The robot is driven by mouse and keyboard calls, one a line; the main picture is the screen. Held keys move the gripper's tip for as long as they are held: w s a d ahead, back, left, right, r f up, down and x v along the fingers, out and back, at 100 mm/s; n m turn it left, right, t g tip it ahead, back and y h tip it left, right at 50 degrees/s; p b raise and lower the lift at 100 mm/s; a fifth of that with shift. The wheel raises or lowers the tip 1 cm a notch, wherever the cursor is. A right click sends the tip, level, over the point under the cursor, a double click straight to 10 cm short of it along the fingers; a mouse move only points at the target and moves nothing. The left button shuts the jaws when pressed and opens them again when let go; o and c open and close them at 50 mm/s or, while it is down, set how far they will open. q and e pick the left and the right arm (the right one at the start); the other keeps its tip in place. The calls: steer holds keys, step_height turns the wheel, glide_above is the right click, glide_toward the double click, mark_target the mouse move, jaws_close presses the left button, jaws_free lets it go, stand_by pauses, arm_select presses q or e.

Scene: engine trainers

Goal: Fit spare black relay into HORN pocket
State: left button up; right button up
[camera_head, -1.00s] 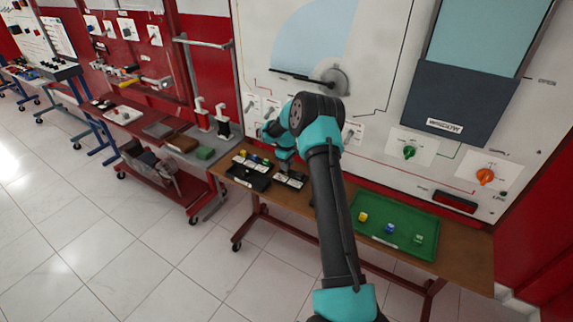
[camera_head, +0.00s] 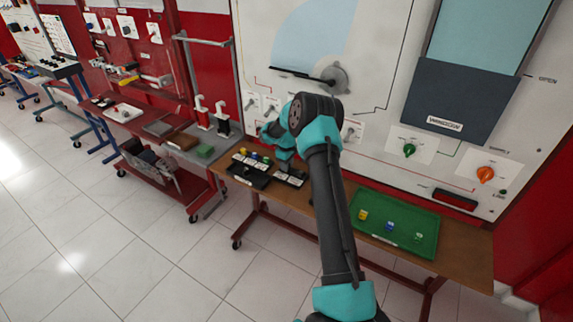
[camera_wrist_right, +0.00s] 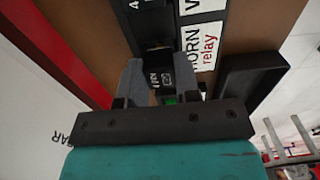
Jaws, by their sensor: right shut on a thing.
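My right gripper (camera_wrist_right: 161,82) is shut on the black relay (camera_wrist_right: 160,70), which has white markings and sits between the two grey fingers. In the right wrist view it is at the near end of a dark strip, beside the white label reading "HORN relay" (camera_wrist_right: 203,46). The HORN pocket is mostly hidden by the fingers and relay, so I cannot tell how deep the relay sits. In the head view my right gripper (camera_head: 283,163) is over the black relay box (camera_head: 290,180) on the bench; the relay is hidden there. My left gripper is not in view.
A green tray (camera_head: 410,248) with yellow, blue and green pieces lies to the right. The white trainer panel (camera_head: 372,130) rises behind the brown bench (camera_head: 462,262).

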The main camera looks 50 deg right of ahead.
steer(key=shift+f, duration=0.45)
stand_by(0.7)
steer(key=o, duration=1.5)
steer(key=shift+c, duration=0.2)
steer(key=shift+r, duration=0.1)
steer(key=shift+r, duration=3.9)
